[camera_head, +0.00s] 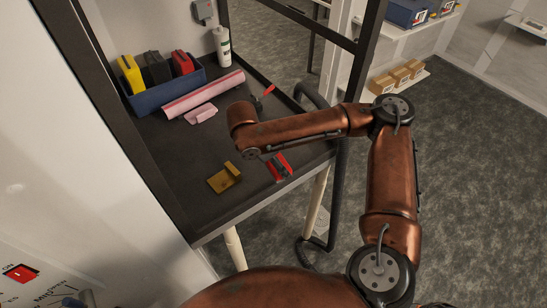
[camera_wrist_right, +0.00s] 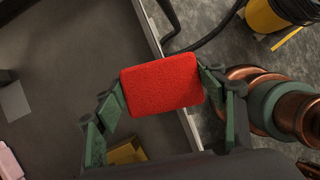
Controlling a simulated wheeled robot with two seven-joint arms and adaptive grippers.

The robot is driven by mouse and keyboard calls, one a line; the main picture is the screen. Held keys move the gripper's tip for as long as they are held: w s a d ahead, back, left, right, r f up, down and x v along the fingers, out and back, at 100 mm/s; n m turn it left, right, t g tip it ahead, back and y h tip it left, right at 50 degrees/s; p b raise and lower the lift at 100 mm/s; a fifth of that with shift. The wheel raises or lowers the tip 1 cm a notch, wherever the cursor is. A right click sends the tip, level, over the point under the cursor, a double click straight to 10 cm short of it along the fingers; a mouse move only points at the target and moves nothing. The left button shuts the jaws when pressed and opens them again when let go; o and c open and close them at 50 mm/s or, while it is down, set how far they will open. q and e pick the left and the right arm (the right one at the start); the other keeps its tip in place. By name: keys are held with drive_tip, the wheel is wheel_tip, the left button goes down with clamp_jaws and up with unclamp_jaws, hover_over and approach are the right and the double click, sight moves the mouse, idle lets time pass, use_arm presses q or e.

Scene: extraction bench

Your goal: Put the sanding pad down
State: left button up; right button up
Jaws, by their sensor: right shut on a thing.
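The sanding pad is a flat red rectangle with rounded corners (camera_wrist_right: 161,86). In the wrist view it sits between the dark green fingers of my right gripper (camera_wrist_right: 162,92), which is shut on it. In the head view the pad shows as red (camera_head: 283,169) under my right forearm near the bench's front edge, with a dark part across it. The forearm hides most of the gripper there. I cannot tell whether the pad touches the bench (camera_head: 188,155). My left gripper is not in view.
An ochre block (camera_head: 224,178) lies left of the pad. Behind are a pink roll (camera_head: 203,94), a small pink piece (camera_head: 201,114), a blue bin (camera_head: 168,93) with yellow, black and red items, a white bottle (camera_head: 222,46) and a red-ended thing (camera_head: 268,90). The front-left bench top is bare.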

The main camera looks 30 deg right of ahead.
drive_tip(key=shift+d+r+n+t, duration=0.4)
drive_tip(key=shift+d+r+n, duration=0.1)
drive_tip(key=shift+n, duration=0.2)
drive_tip(key=w+d+f, duration=0.1)
drive_tip(key=w+f, duration=0.2)
drive_tip(key=w, duration=0.1)
drive_tip(key=w+d+f, duration=0.2)
drive_tip(key=w+f, duration=0.1)
drive_tip(key=w, duration=0.1)
drive_tip(key=w+d+f, duration=0.2)
drive_tip(key=w+f, duration=0.1)
drive_tip(key=w, duration=0.1)
drive_tip(key=shift+w, duration=0.3)
drive_tip(key=shift+w+f, duration=0.25)
drive_tip(key=shift+f, duration=0.15)
drive_tip(key=shift+d+f, duration=0.1)
drive_tip(key=shift+f, duration=1.5)
drive_tip(key=shift+p, duration=0.35)
drive_tip(key=o, duration=1)
drive_tip(key=shift+f, duration=0.1)
